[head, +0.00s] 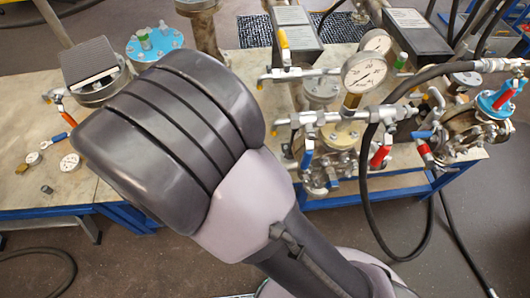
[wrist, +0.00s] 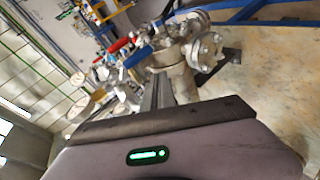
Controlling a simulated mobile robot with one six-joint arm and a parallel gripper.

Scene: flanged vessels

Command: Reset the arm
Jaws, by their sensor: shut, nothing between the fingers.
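My arm (head: 235,185) fills the middle of the head view. It rises from the lower right, and its bulky dark joint covers part of the workbench. My gripper is hidden in the head view. In the wrist view my gripper (wrist: 158,84) shows as narrow dark fingers close together, shut with nothing held. A flanged metal vessel (wrist: 185,62) stands beyond the fingertips in that view. I cannot tell how far apart they are.
The workbench (head: 30,110) carries flanged vessels with a pressure gauge (head: 364,72), red and blue valve handles, and a blue flange (head: 153,42). A black hose (head: 366,190) loops down at the right. Small loose gauges (head: 70,162) lie at the left.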

